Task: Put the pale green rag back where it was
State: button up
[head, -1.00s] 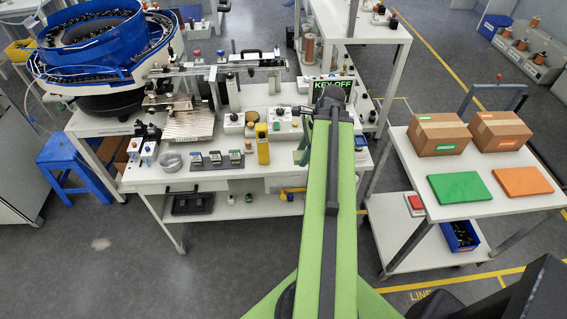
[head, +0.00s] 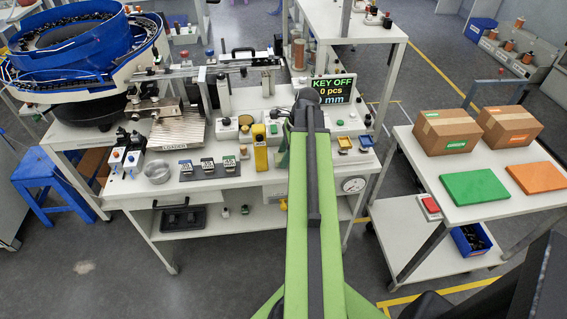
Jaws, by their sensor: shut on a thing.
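My gripper (head: 307,98) is at the far end of my green arm, over the workbench (head: 215,190) in front of the display. Its jaws are mostly hidden by the arm, but it is shut on the rag. A small piece of green cloth, likely the pale green rag (head: 283,146), shows just left of the arm, beside the yellow bottle-like object (head: 261,148). The rest of the rag is hidden behind the arm. I cannot tell whether it touches the bench top.
A blue bowl feeder (head: 80,60) stands at the left. A display reading KEY OFF (head: 334,90) stands behind my arm's end. A cart (head: 430,180) at the right carries cardboard boxes and green and orange slabs.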

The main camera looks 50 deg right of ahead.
jog(key=shift+d+f, duration=0.15)
jog(key=shift+f, duration=0.7)
jog(key=shift+s+r, duration=0.1)
jog(key=shift+r, duration=0.2)
jog(key=shift+f, duration=0.3)
jog(key=o, duration=1.2)
jog(key=shift+r, duration=0.1)
jog(key=shift+r, duration=0.1)
jog(key=p+v, duration=1.1)
jog(key=v, duration=0.1)
jog(key=shift+p, duration=0.35)
jog(key=shift+d, duration=0.1)
